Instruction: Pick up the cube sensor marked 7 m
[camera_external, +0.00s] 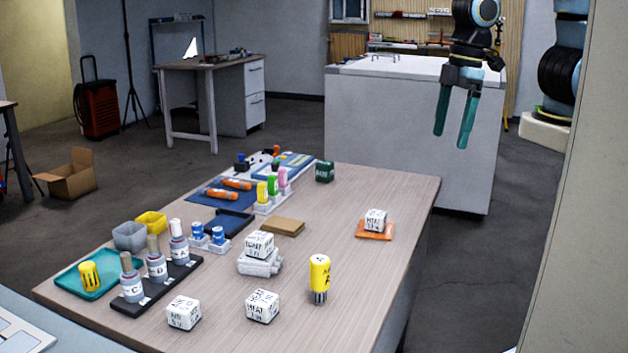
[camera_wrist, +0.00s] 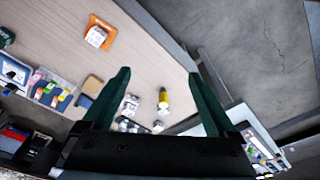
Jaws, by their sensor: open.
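Several white cubes with black lettering stand on the wooden table. One cube (camera_external: 375,220) sits on an orange pad (camera_external: 361,235) at the right; it also shows in the wrist view (camera_wrist: 97,37). Another cube (camera_external: 260,245) sits on a white folded stack (camera_external: 259,265) near the middle. Two more cubes, a left one (camera_external: 184,313) and a right one (camera_external: 262,306), rest at the near edge. The lettering is too small to tell which is marked 7 m. My gripper (camera_external: 451,142) is open and empty, above and beyond the table's right side; its green fingers (camera_wrist: 165,95) frame the wrist view.
A yellow-topped cylinder (camera_external: 319,278) stands near the right cubes. A black rack (camera_external: 157,284) of bottles, a teal tray (camera_external: 75,275), a brown block (camera_external: 283,227) and a dark green cube (camera_external: 325,171) are on the table (camera_external: 350,300). Bare tabletop surrounds the orange pad.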

